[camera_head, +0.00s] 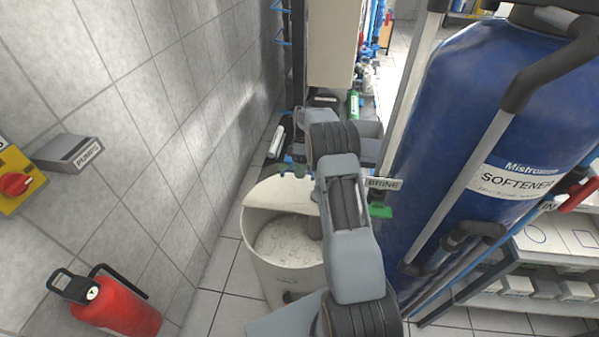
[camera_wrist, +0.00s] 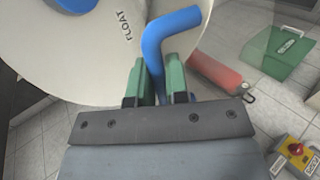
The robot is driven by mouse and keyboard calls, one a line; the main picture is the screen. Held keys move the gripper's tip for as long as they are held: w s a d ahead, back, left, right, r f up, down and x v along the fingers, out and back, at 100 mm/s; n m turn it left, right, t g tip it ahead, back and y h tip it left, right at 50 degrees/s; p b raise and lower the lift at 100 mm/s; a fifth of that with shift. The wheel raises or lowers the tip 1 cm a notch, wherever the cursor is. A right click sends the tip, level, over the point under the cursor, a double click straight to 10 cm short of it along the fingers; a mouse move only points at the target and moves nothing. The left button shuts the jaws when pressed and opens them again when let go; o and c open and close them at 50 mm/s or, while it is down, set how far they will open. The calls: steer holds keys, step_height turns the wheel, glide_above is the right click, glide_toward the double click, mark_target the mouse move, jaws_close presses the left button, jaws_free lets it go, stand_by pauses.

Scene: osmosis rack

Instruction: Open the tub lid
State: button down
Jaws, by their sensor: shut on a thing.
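A cream tub (camera_head: 268,268) stands on the floor by the tiled wall in the head view, with whitish grains inside. Its pale lid (camera_head: 278,192) is tilted up at the back, so the mouth is partly uncovered. In the wrist view a large cream round surface (camera_wrist: 60,62) marked FLOAT, which looks like the lid, fills the upper left. A bent blue handle (camera_wrist: 170,24) runs between the green fingers of my gripper (camera_wrist: 157,84), which is shut on it.
A red fire extinguisher (camera_head: 118,310) is at lower left, below a yellow switch box (camera_head: 18,180) on the wall. A large blue softener tank (camera_head: 455,120) with pipes stands close on the right. A green box (camera_wrist: 280,55) shows in the wrist view. Floor left of the tub is clear.

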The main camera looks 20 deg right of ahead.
steer(key=shift+w+d+f, duration=0.25)
steer(key=shift+d+f, duration=0.05)
steer(key=shift+f, duration=0.1)
steer(key=c, duration=1.4)
jaws_free()
steer(key=shift+w+d+f, duration=0.1)
steer(key=shift+w+f, duration=0.05)
steer(key=shift+w, duration=0.05)
steer(key=shift+o, duration=0.6)
steer(key=shift+w+d+f, duration=0.1)
steer(key=shift+w, duration=0.05)
steer(key=shift+o, duration=0.8)
steer(key=shift+r, duration=0.2)
steer(key=p+v, duration=0.7)
steer(key=v, duration=0.4)
steer(key=shift+r+p, duration=0.3)
steer(key=shift+r, duration=0.2)
steer(key=shift+p, duration=0.3)
